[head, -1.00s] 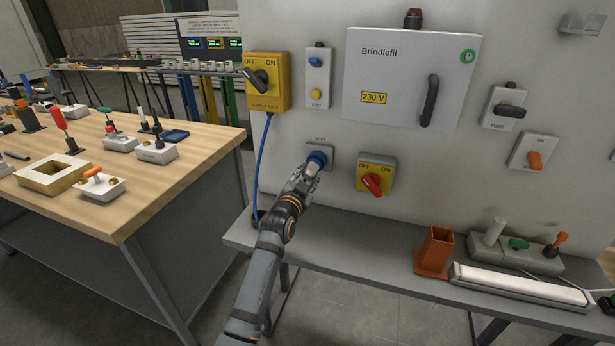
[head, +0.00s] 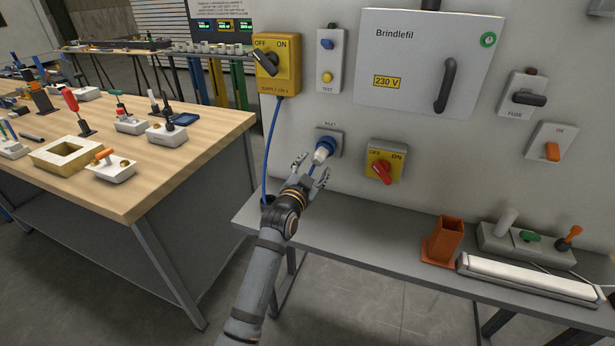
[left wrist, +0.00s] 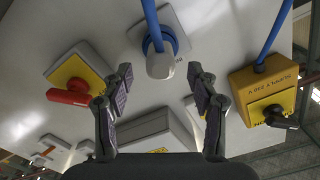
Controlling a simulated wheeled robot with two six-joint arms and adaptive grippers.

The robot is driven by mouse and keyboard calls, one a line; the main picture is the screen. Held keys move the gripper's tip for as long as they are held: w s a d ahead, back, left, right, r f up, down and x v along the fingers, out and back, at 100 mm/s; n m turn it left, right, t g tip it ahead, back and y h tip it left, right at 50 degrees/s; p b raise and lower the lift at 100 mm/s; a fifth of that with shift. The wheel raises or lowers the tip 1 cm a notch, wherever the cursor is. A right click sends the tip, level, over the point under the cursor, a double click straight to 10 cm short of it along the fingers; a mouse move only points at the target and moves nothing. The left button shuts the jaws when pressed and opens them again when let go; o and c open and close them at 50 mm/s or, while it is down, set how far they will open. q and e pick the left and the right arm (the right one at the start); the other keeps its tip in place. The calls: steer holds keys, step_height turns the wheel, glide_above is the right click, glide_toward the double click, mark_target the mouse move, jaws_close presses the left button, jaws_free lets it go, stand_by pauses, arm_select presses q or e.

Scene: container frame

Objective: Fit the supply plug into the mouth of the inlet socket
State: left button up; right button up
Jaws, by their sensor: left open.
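The supply plug (head: 321,154) has a whitish body and sits at the blue-ringed mouth of the inlet socket (head: 335,137) on the wall panel. In the left wrist view the plug (left wrist: 160,66) points out of the blue ring of the inlet socket (left wrist: 172,41), with the blue cable beside it. How deep it sits cannot be told. My left gripper (head: 312,168) is open, with its fingers apart on either side of the plug's outer end and a gap showing in the left wrist view (left wrist: 160,76). My right gripper is not in view.
A yellow supply switch box (head: 279,80) with the blue cable (head: 270,140) is up left. A yellow switch with a red knob (head: 382,172) is just right of the socket. A grey shelf (head: 340,235) runs below. A wooden workbench (head: 190,165) stands left.

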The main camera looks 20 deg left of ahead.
arm_select(q)
steer(key=s, duration=0.8)
steer(key=shift+s, duration=0.15)
steer(key=shift+a, duration=0.1)
steer(key=s+p, duration=0.1)
steer(key=s, duration=0.5)
steer(key=shift+a, duration=0.15)
